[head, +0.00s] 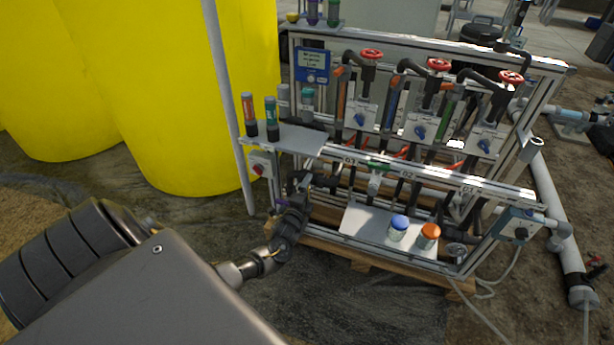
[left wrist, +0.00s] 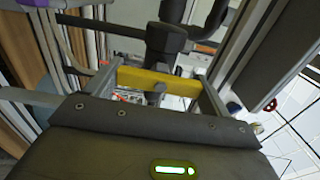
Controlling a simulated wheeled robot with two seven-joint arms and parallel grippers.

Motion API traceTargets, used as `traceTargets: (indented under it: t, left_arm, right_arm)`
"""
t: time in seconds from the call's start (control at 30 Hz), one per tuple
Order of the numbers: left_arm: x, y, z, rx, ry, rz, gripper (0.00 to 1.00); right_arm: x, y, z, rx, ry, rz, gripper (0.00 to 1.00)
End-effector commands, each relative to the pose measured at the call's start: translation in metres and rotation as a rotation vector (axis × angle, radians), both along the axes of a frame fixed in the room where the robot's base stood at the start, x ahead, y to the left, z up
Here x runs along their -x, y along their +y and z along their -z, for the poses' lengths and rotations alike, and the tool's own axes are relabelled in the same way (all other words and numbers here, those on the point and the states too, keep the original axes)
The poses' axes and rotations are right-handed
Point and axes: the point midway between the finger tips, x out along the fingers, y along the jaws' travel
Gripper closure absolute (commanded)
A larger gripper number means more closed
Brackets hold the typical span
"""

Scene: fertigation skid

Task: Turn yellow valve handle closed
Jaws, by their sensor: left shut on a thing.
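The yellow valve handle (left wrist: 145,81) shows in the left wrist view as a flat bar with a bolt at its middle, in front of a dark pipe fitting (left wrist: 165,42). My left gripper (left wrist: 158,84) is shut on it, one finger at each end of the bar. In the head view my left gripper (head: 303,184) reaches the lower left part of the skid frame, and the yellow handle cannot be made out there. My right gripper is in neither view.
The skid carries red handwheels (head: 371,54) along its top and a lower shelf (head: 362,221) with a blue-capped jar (head: 398,227) and an orange-capped jar (head: 428,236). A grey pole (head: 229,110) and large yellow tanks (head: 180,90) stand at the left.

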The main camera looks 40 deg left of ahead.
Motion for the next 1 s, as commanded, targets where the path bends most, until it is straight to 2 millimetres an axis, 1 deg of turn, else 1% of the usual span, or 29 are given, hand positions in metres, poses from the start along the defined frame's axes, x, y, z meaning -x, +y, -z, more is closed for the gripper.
traceTargets:
  t: [0.1,0.13,0.23,0.27,0.47,0.57,0.63,0.7,0.9,1.0]
  left_arm:
    - [0.0,0.0,0.0,-0.003,0.001,0.0,0.41]
    - [0.0,0.0,0.0,-0.003,0.001,0.0,0.14]
    - [0.0,0.0,0.0,-0.002,0.001,0.0,0.01]
    - [0.0,0.0,0.0,-0.002,0.001,0.0,0.0]
    - [0.001,0.0,0.0,-0.001,0.0,0.0,0.0]
    - [0.006,-0.002,0.0,-0.001,0.001,0.0,0.0]
    - [0.015,-0.005,-0.001,0.0,0.002,0.001,0.0]
    - [0.027,-0.01,-0.001,0.001,0.003,0.002,0.0]
    - [0.066,-0.023,-0.001,0.001,0.003,0.001,0.0]
    - [0.081,-0.029,-0.001,0.001,0.002,0.001,0.0]
  right_arm:
    - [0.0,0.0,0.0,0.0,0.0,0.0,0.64]
    - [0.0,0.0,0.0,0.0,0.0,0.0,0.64]
    - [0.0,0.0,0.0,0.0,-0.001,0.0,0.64]
    - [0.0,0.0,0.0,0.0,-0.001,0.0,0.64]
    - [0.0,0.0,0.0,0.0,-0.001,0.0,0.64]
    - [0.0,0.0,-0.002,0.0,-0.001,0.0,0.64]
    - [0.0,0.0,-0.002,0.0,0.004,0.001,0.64]
    - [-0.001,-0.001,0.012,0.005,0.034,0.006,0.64]
    - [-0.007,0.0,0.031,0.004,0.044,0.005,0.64]
    - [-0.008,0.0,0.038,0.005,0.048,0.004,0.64]
